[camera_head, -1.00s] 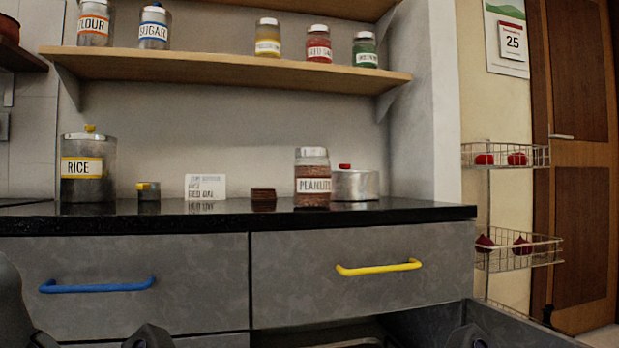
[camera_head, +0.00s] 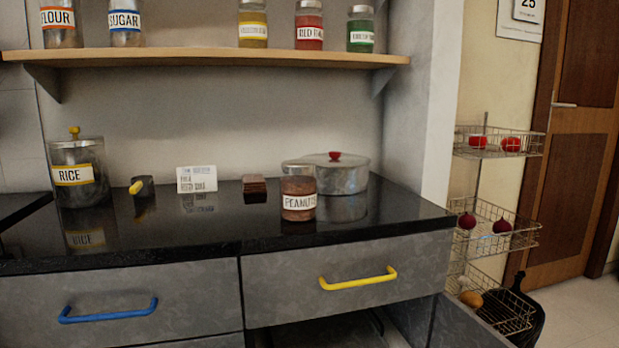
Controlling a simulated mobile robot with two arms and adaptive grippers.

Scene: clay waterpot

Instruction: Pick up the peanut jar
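The peanut jar (camera_head: 298,190) stands upright on the black counter, near its front edge and right of the middle. It is clear glass with brown contents, a silver lid and a white label reading PEANUTS. Neither of my grippers shows in the head view now, so nothing of mine is seen touching the jar.
A metal pot with a red knob (camera_head: 340,173) stands close behind and right of the jar. Small brown blocks (camera_head: 254,188), a white card (camera_head: 197,179), a small dark pot (camera_head: 143,186) and the rice jar (camera_head: 79,172) stand to the left. A shelf (camera_head: 210,58) hangs above. A lower drawer (camera_head: 460,325) is open.

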